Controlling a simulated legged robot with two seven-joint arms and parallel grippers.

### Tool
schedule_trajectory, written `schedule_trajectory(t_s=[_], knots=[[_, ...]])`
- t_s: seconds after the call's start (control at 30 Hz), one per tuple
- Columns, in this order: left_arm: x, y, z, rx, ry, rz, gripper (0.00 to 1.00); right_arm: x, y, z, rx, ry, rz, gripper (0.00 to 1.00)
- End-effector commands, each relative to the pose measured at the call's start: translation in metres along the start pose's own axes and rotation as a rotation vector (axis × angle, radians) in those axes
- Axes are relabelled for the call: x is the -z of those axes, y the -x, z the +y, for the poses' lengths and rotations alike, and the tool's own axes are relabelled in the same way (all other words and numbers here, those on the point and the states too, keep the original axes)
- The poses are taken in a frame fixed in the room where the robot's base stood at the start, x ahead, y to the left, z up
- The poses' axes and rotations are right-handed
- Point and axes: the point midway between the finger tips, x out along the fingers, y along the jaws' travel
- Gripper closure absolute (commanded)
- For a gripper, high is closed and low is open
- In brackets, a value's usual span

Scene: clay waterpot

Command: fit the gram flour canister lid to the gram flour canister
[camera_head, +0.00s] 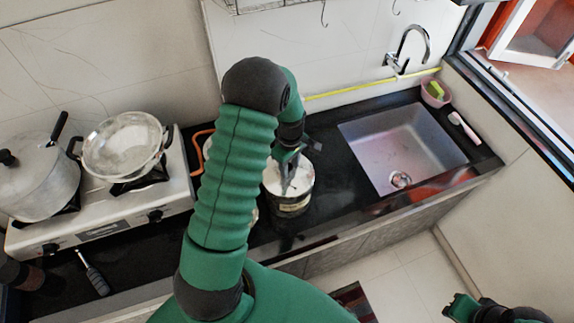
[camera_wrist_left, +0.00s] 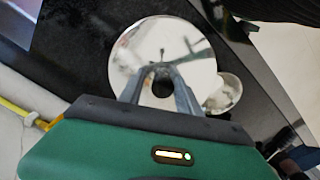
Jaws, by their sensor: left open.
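The gram flour canister (camera_head: 290,203) stands on the black counter, left of the sink, with a dark, labelled side. A pale, shiny round lid (camera_head: 303,180) covers its top; whether it is fully seated I cannot tell. In the left wrist view the lid (camera_wrist_left: 135,50) is a bright reflective disc. My left gripper (camera_head: 287,188) is open over the lid, its fingertips (camera_wrist_left: 162,68) pointing at the disc. Whether they touch it is unclear. A dark round spot shows between the fingers. My right gripper (camera_head: 460,306) is at the lower right, away from the counter, its jaws unclear.
A stove (camera_head: 110,215) with a pot (camera_head: 40,180) and a strainer pan (camera_head: 122,145) is on the left. The sink (camera_head: 400,150) is on the right. My left arm hides part of the counter.

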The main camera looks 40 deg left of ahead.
Motion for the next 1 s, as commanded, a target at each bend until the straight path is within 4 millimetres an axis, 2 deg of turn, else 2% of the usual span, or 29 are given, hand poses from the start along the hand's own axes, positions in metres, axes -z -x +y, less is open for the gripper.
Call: schedule_trajectory(t_s=[0.03,0.13,0.27,0.37,0.7,0.83,1.0], knots=[[-0.004,-0.006,-0.007,0.02,0.002,-0.011,0.47,0.0,-0.001,0.0,0.0,0.0,0.0,0.76],[-0.004,-0.005,-0.008,0.021,0.002,-0.011,0.47,0.0,-0.001,0.0,0.0,0.0,0.0,0.76],[-0.002,0.006,-0.006,0.016,0.001,-0.009,0.47,-0.001,-0.005,0.0,0.0,0.0,0.0,0.76],[-0.001,0.029,-0.004,0.007,0.001,-0.005,0.47,-0.002,-0.01,0.0,0.0,0.0,0.0,0.76],[-0.001,0.129,0.0,-0.002,-0.001,0.001,0.47,-0.006,-0.025,0.0,0.0,0.0,0.0,0.76],[0.0,0.155,0.0,-0.001,0.0,0.001,0.47,-0.006,-0.027,0.0,0.0,0.0,0.0,0.76],[0.001,0.168,0.0,0.002,0.0,-0.001,0.47,-0.006,-0.027,0.0,0.0,0.0,0.0,0.76]])
